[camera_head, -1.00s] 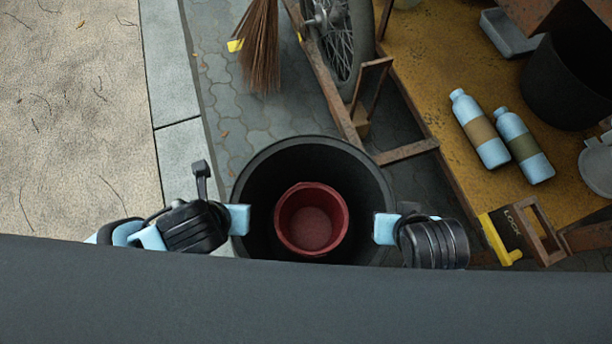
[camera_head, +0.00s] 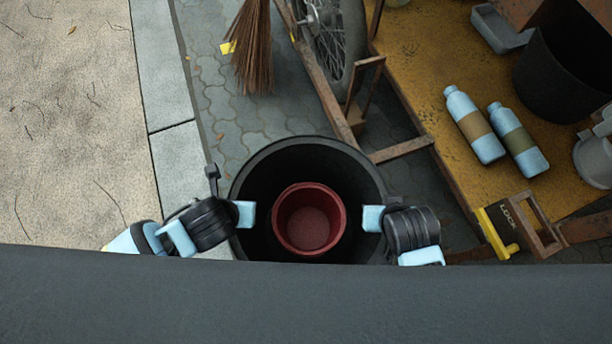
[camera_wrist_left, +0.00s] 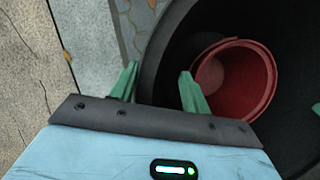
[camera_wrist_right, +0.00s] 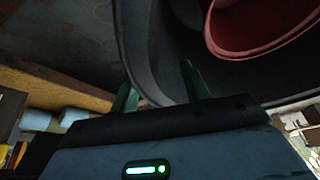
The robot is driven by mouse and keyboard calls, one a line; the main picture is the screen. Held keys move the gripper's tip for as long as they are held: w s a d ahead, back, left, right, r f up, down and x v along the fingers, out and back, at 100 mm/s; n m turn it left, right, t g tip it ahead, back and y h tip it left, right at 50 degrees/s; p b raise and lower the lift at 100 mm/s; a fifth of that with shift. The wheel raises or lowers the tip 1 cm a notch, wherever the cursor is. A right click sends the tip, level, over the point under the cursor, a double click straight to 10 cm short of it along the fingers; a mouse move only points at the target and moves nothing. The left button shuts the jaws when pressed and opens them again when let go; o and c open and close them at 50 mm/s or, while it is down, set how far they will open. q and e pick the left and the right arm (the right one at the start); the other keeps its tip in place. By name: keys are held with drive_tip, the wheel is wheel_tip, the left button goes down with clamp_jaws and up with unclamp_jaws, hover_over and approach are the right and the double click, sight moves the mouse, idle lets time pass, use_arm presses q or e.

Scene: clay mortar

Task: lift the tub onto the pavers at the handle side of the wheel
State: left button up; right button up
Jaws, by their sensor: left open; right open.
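The tub (camera_head: 256,165) is large, round and black, and stands upright on the grey pavers (camera_head: 228,118) close in front of me. A red bucket (camera_head: 309,216) sits inside it. My left gripper (camera_head: 245,214) is at the tub's left rim; in the left wrist view its open fingers (camera_wrist_left: 158,82) stand either side of the rim. My right gripper (camera_head: 372,218) is at the right rim, its open fingers (camera_wrist_right: 160,88) also either side of the wall in the right wrist view. The spoked wheel (camera_head: 336,42) is beyond the tub, partly out of view. The tub's near edge is hidden.
A rusty-framed cart with a yellow deck (camera_head: 425,60) is at the right, carrying blue bottles (camera_head: 475,125) and a black container (camera_head: 560,80). A LOCK-marked bracket (camera_head: 510,225) is near its corner. A broom (camera_head: 253,50) is beyond the tub. Stone kerb (camera_head: 160,75) runs left.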

use_arm(q)
drive_tip(key=shift+c, duration=0.5)
use_arm(e)
drive_tip(key=shift+c, duration=0.5)
use_arm(q)
clamp_jaws()
use_arm(e)
clamp_jaws()
